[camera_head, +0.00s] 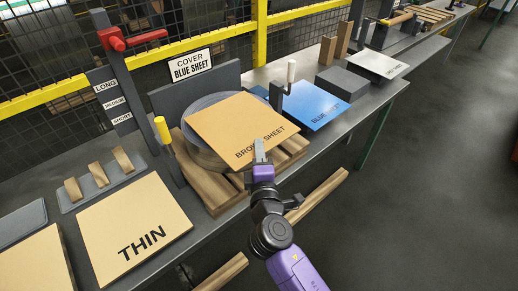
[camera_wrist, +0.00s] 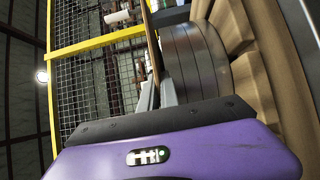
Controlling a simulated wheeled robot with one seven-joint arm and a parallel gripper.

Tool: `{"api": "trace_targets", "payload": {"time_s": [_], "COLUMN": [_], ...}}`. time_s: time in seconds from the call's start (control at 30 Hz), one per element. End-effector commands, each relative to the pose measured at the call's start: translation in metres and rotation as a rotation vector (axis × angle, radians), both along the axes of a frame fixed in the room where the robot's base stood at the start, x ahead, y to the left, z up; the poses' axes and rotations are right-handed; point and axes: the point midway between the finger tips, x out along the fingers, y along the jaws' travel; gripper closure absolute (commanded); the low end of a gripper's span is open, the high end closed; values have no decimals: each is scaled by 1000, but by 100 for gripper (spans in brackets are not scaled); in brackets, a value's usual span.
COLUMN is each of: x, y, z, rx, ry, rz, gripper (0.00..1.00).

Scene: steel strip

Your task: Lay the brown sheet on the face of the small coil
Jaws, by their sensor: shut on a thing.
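The brown sheet (camera_head: 235,118) is a flat tan square marked BROWN SHEET. My gripper (camera_head: 260,152) is shut on its near edge, hiding part of the lettering. The sheet is over the grey coil (camera_head: 196,150), which lies face up on a wooden pallet (camera_head: 222,197); the coil's rim shows at the left and back, the rest is covered.
A yellow-topped post (camera_head: 162,132) stands left of the coil, a white-topped one (camera_head: 290,75) behind right. The blue sheet (camera_head: 318,108) lies right. The THIN board (camera_head: 130,215) and wooden blocks (camera_head: 98,174) are left. A COVER BLUE SHEET sign (camera_head: 192,66) stands behind.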

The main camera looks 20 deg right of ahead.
Motion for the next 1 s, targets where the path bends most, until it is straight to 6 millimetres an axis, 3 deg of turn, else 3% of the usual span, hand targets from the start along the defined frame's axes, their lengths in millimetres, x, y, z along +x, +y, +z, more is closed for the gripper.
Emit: {"api": "trace_targets", "payload": {"time_s": [0.9, 1.0], "x": [0, 0], "y": [0, 0], "z": [-9, -8], "rx": [1, 1], "ry": [-1, -1], "rz": [0, 0], "gripper": [100, 75]}}
